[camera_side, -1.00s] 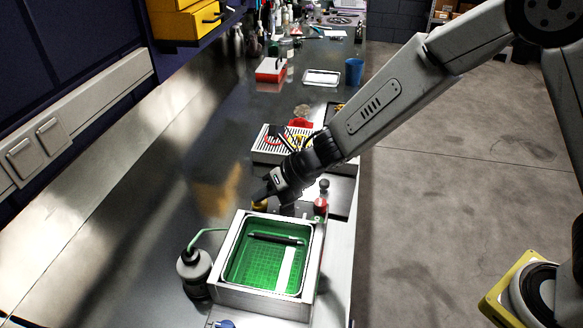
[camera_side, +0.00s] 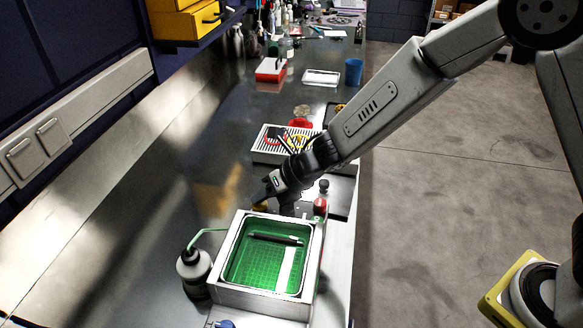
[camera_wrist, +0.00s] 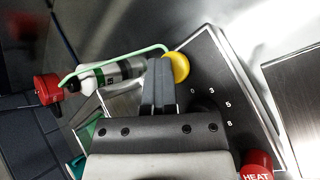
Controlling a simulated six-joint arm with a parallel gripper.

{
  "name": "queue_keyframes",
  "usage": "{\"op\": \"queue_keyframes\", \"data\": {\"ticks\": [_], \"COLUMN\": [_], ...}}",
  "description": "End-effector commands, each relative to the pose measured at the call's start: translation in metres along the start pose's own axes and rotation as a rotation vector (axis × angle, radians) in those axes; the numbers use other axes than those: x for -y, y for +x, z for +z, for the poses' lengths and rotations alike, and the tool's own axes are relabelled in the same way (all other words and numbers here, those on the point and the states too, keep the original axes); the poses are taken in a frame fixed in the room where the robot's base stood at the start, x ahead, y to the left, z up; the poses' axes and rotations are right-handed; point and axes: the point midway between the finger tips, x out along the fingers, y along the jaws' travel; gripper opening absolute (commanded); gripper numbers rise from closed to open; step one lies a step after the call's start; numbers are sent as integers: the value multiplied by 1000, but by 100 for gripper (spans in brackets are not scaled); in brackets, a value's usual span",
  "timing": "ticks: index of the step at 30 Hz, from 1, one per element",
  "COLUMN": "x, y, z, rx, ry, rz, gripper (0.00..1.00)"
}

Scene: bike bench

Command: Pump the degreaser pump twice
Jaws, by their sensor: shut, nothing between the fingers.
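The bottle (camera_side: 193,268) stands left of the cleaning tank (camera_side: 222,287) in the side view, with a dark top and a thin green tube (camera_side: 207,232) reaching toward the tank. In the wrist view a white bottle (camera_wrist: 124,69) with a green label shows left of my fingers, with the green tube (camera_wrist: 120,56) arching over it and a red cap-like part (camera_wrist: 47,88) at the tube's left end. My gripper (camera_side: 266,194) is shut and empty behind the tank, apart from the bottle. Its fingers (camera_wrist: 160,66) appear next to a yellow knob (camera_wrist: 178,67).
A panel marked 0, 3, 5, 8 (camera_wrist: 212,88) and a red HEAT button (camera_wrist: 256,165) are close to my gripper. A slatted tray (camera_side: 262,145) with tools lies behind it. The bench left of my gripper is mostly clear, up to the wall.

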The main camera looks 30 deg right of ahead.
Motion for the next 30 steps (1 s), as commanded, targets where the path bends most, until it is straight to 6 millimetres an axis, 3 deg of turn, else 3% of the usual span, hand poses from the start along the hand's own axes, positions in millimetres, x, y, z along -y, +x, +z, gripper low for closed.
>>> {"op": "queue_keyframes", "data": {"ticks": [1, 6, 30], "x": [6, 6, -3], "y": [2, 2, -11], "z": [-8, -8, 0], "rx": [-16, -18, -15], "ry": [4, 5, 3], "rz": [-15, -16, -13], "gripper": [0, 0, 0]}}
